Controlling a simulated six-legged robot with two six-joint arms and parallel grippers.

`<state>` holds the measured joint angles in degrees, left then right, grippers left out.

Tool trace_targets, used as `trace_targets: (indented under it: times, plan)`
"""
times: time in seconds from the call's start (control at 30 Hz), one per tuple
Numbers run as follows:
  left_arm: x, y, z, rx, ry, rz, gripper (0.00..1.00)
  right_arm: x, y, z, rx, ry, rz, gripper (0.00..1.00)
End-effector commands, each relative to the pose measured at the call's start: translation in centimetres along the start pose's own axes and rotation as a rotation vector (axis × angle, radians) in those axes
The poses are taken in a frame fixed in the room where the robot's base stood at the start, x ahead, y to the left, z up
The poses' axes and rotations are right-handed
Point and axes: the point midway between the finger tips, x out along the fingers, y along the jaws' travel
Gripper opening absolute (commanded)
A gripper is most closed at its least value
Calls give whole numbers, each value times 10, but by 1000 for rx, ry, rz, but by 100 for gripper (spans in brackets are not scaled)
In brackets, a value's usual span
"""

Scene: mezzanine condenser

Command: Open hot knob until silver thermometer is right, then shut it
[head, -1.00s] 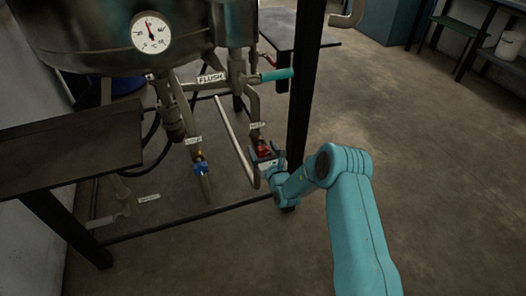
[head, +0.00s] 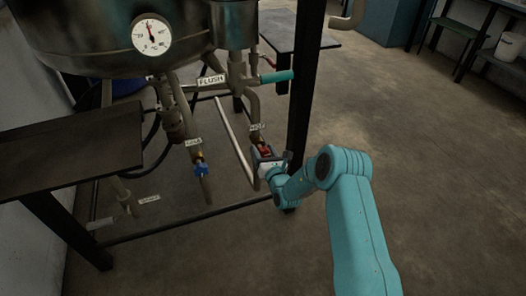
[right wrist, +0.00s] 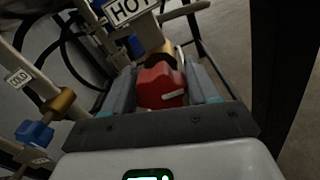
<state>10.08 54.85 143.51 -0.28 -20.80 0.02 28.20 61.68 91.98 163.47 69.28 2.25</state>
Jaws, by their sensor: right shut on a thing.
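The red hot knob (right wrist: 162,85) sits under the HOT label (right wrist: 128,10) in the right wrist view, between the two fingers of my right gripper (right wrist: 165,88). My right gripper is shut on it. In the head view the red knob (head: 265,150) is partly covered by my right gripper (head: 268,158). The thermometer (head: 151,33) is a round white dial with a silver rim on the vessel. Its needle points nearly straight up, slightly left; the numbers are too small to read surely. My left gripper is not in view.
The blue cold knob (head: 200,169) hangs on the pipe to the left. The FLUSH label (head: 211,80) and a teal handle (head: 277,76) are above. A black frame post (head: 304,90) stands close right of my gripper. A dark shelf (head: 70,142) is at left. Open floor lies right.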

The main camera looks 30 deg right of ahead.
Motion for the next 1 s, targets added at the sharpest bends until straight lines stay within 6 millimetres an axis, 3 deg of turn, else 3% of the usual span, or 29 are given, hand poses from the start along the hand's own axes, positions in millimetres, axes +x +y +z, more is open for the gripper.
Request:
trace_targets:
  times: [1.0]
  plan:
    - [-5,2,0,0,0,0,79,-1,-5,-4,963,4,-3,28]
